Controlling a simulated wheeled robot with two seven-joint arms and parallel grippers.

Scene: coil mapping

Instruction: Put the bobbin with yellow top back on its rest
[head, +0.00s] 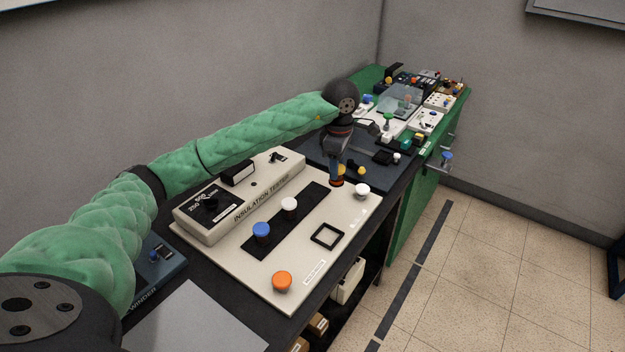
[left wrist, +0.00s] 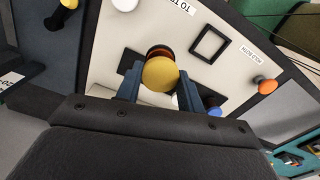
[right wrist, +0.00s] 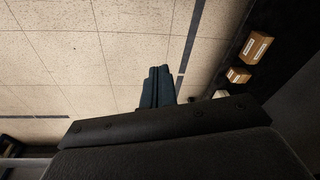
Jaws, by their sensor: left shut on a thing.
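The bobbin with yellow top (left wrist: 160,73) is between the fingers of my left gripper (left wrist: 155,85), which is shut on it; its copper-coloured winding shows behind the top. In the head view my left gripper (head: 337,165) points down over the far right part of the cream tester board, and the held bobbin's lower part (head: 337,182) shows below the fingers. I cannot tell whether it touches the board. My right gripper (right wrist: 158,87) is shut and empty above the floor. Which place is the bobbin's rest is not clear.
The cream board (head: 300,270) carries blue (head: 261,230), white (head: 289,204) and orange (head: 282,281) bobbins, another white one (head: 362,190) and a black square outline (head: 327,236). The insulation tester box (head: 240,195) stands behind. A green bench (head: 412,205) with several devices lies beyond.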

